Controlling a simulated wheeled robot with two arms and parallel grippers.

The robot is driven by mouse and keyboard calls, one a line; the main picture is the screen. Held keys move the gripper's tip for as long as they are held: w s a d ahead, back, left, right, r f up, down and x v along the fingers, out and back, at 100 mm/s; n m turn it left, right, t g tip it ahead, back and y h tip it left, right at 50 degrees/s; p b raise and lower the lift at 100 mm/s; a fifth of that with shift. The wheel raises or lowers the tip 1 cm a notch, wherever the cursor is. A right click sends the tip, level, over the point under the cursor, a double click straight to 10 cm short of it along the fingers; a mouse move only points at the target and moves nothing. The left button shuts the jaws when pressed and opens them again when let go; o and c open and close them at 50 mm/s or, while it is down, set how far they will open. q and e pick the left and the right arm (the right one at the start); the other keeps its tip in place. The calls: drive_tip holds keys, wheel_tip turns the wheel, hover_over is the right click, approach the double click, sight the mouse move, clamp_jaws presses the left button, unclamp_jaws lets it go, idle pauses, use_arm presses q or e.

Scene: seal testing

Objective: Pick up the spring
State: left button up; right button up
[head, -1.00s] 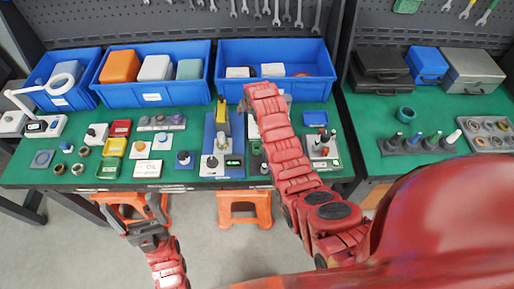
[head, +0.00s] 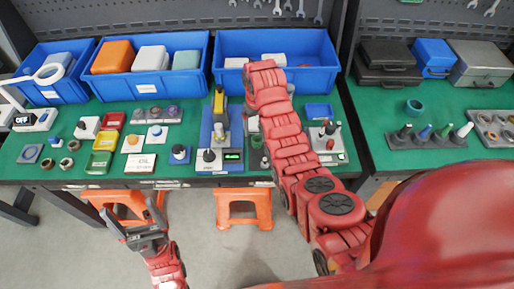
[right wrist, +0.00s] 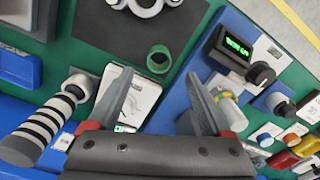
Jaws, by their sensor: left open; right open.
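I cannot make out the spring for certain in either view. A black-and-white banded cylinder (right wrist: 35,132) lies at the left of the right wrist view, outside my jaws. My right gripper (right wrist: 158,76) is open, its two fingers pointing down at the bench, with no object gripped between them. A green ring (right wrist: 158,58) shows just beyond the fingertips on a dark surface. In the head view my right arm hides the right gripper and part of the bench beneath it. My left gripper (head: 128,208) is open and empty, in front of the bench edge.
A tester with a lit green display (right wrist: 235,48) stands right of the right fingers; its base (head: 222,160) shows in the head view. Blue bins (head: 225,80) line the back. Small parts and trays (head: 104,140) crowd the left bench. Orange stools (head: 243,208) stand below.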

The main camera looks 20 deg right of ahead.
sight(257, 139)
drive_tip(key=shift+w+f+p, duration=0.1)
drive_tip(key=shift+f+p, duration=1.6)
drive_tip(key=shift+f, duration=2.4)
drive_tip(key=shift+c, duration=0.3)
clamp_jaws()
drive_tip(key=shift+w+r, duration=0.1)
drive_tip(key=shift+r, duration=0.05)
